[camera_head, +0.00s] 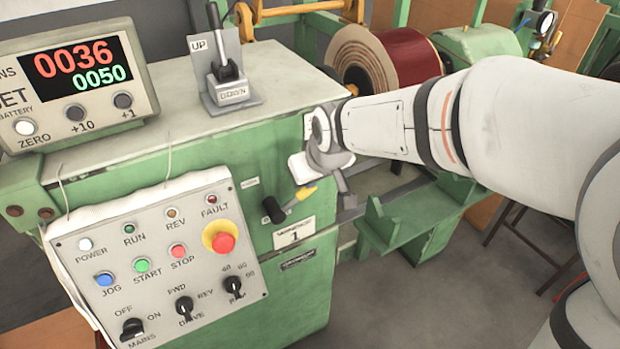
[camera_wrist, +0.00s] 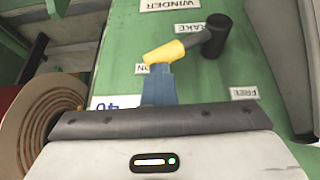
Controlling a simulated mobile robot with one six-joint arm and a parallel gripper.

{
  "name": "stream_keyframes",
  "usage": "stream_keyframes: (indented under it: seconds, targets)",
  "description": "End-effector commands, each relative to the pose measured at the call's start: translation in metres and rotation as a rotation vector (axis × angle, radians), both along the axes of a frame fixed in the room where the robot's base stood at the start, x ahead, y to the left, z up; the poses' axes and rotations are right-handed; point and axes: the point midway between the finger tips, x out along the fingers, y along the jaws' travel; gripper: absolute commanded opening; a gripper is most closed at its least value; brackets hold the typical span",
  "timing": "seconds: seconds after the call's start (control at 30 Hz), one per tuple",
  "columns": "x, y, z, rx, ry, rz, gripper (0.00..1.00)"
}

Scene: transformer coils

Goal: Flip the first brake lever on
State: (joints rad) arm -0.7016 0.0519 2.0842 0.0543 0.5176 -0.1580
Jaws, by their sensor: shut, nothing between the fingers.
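The brake lever has a black round hub (camera_wrist: 214,38) and a yellow handle end (camera_wrist: 165,52) in the wrist view. It points from the hub toward the small ON label (camera_wrist: 141,69), with its yellow end beside that label. In the head view the yellow handle (camera_head: 306,192) points right and slightly up from the black hub (camera_head: 273,209). My gripper (camera_wrist: 159,70) is shut and empty. Its fingertips are at the yellow end, seemingly touching it, though a small gap cannot be ruled out. In the head view my gripper (camera_head: 343,188) is just right of the handle.
A FREE label (camera_wrist: 244,93) is on the green panel. The control box (camera_head: 160,262) with buttons and a red stop knob is at the left. An UP/DOWN lever (camera_head: 228,82) stands on the housing. A green bracket (camera_head: 405,215) and a reel (camera_head: 400,58) lie right.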

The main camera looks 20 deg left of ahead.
Motion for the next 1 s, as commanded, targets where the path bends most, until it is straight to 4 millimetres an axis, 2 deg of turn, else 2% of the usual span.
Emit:
stream_keyframes:
  seconds: [0.03,0.07,0.4,0.53,0.7,1.0]
  targets:
    - [-0.002,-0.008,-0.006,-0.019,0.017,-0.003,0.00]
    - [-0.002,-0.010,-0.003,-0.018,0.016,-0.003,0.00]
    - [0.000,-0.048,0.052,-0.004,0.000,-0.002,0.00]
    - [0.000,-0.060,0.066,-0.001,-0.003,-0.001,0.00]
    - [0.000,-0.066,0.074,0.000,-0.004,0.002,0.00]
    - [0.000,-0.066,0.074,0.000,-0.006,0.004,0.00]
